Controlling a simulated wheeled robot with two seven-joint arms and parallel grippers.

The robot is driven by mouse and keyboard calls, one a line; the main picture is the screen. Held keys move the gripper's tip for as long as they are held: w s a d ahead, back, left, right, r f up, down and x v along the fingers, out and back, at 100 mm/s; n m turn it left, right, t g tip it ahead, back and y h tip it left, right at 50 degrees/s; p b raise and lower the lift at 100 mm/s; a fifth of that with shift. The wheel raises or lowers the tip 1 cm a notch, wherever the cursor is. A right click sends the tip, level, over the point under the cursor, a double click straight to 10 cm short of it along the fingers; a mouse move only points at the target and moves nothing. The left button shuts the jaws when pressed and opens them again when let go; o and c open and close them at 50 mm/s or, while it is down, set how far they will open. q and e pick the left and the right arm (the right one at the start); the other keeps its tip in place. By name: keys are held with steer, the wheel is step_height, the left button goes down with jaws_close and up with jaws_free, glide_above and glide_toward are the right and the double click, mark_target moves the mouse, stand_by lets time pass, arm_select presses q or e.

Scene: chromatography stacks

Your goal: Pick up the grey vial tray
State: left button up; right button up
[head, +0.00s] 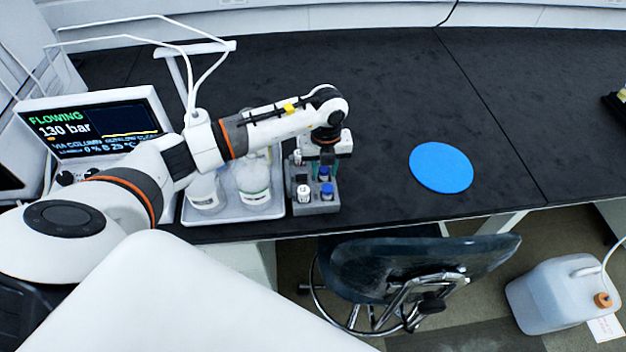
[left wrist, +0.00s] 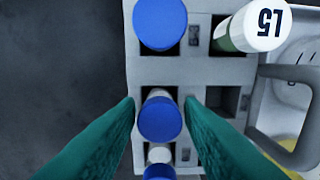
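The grey vial tray (head: 318,207) stands on the black bench near its front edge, right of a white bottle tray. It holds several vials with blue or white caps. My left gripper (head: 327,160) points down over its back part and hides some of it. In the left wrist view the teal fingers (left wrist: 160,106) are apart, one on each side of a blue-capped vial (left wrist: 160,119), with a gap to its cap. My right gripper is not in view.
The white tray (head: 232,214) with bottles (head: 253,182) sits close to the left of the vial tray. A blue disc (head: 441,167) lies to the right, with clear bench between. A chair (head: 415,263) stands in front. An instrument screen (head: 92,122) is at left.

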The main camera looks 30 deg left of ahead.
arm_select(q)
jaws_close()
steer(key=shift+r, duration=0.15)
